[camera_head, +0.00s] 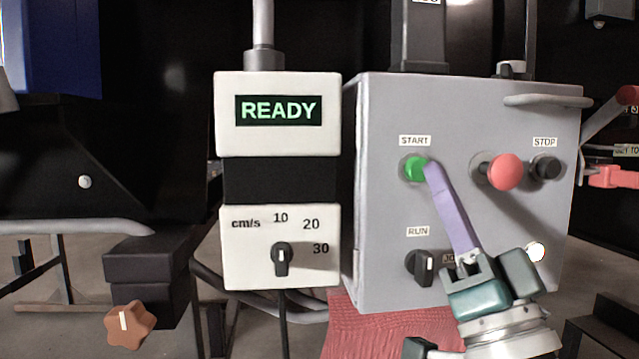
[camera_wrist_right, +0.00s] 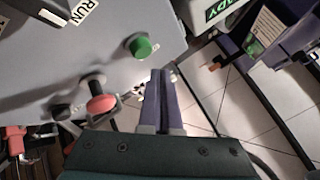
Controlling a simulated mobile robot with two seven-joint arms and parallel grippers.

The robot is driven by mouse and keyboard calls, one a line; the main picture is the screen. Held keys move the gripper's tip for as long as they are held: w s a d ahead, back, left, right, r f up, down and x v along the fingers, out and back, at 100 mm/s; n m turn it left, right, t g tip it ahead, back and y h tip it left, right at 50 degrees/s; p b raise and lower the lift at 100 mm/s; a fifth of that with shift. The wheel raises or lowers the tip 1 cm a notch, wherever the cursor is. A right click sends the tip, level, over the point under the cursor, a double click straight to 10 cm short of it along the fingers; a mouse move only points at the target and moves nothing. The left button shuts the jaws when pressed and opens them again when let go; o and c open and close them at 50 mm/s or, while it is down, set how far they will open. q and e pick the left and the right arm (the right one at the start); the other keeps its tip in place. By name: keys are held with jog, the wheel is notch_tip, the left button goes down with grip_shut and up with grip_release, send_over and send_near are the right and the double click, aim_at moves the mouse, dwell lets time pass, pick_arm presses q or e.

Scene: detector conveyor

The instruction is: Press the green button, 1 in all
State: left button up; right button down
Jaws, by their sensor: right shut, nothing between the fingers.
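The green button (camera_head: 413,168) sits under the START label on the grey control box (camera_head: 400,120). My right gripper (camera_head: 431,168) is shut and empty. In the head view its purple fingertips overlap the right edge of the green button; I cannot tell whether they touch it. In the right wrist view the green button (camera_wrist_right: 140,46) stands clear, above and to the left of the shut fingertips (camera_wrist_right: 161,72). My left gripper is not in view.
A red mushroom button (camera_head: 505,171) and a black STOP button (camera_head: 547,167) are right of the green one. A black RUN knob (camera_head: 422,267) is below. A READY display (camera_head: 278,110) and a speed dial (camera_head: 281,257) stand left. A grey handle (camera_head: 548,101) juts out top right.

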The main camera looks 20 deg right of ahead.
jog(key=shift+w+d, duration=0.2)
jog(key=shift+w, duration=0.4)
dwell(0.5)
dwell(0.8)
jog(key=shift+w+b, duration=0.15)
jog(key=shift+b, duration=0.15)
jog(key=shift+w, duration=0.3)
dwell(0.3)
